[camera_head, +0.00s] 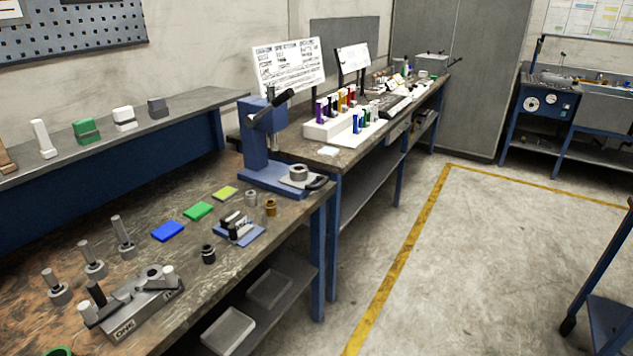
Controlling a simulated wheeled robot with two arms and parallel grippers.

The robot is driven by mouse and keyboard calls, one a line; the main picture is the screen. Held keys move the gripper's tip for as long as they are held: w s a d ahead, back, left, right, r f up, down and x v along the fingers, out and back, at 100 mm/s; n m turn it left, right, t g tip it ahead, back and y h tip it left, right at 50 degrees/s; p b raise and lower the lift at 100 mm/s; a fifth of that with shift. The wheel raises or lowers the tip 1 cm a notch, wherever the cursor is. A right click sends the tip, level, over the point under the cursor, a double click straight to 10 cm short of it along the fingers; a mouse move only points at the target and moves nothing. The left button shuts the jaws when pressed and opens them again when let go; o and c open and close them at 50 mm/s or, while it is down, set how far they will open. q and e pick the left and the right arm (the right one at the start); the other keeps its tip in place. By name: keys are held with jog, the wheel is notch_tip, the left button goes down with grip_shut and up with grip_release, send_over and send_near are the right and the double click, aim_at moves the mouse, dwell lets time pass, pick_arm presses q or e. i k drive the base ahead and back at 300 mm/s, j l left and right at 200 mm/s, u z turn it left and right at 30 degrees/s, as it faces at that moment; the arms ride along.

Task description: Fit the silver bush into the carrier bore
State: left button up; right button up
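A small silver bush (251,198) stands on the workbench, just left of a brass-coloured bush (270,208). A black bush (208,254) stands nearer the front edge. A grey ring-shaped part (298,173) sits on the base of the blue arbor press (258,150), with a black handle (317,183) beside it. This ring looks like the carrier, but I cannot be sure; its bore is too small to make out. Neither of my grippers is in view.
Blue, green and yellow-green pads (198,211) lie behind. A grey block fixture (135,302) and several upright pins stand at front left. A raised shelf (60,165) runs behind.

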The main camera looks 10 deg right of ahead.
aim_at(299, 177)
jog(key=i+l, duration=0.2)
jog(key=l, duration=0.2)
jog(key=i+l+u, duration=0.15)
jog(key=l, duration=0.2)
jog(key=i+l, duration=0.2)
jog(key=l, duration=0.2)
jog(key=u, duration=0.05)
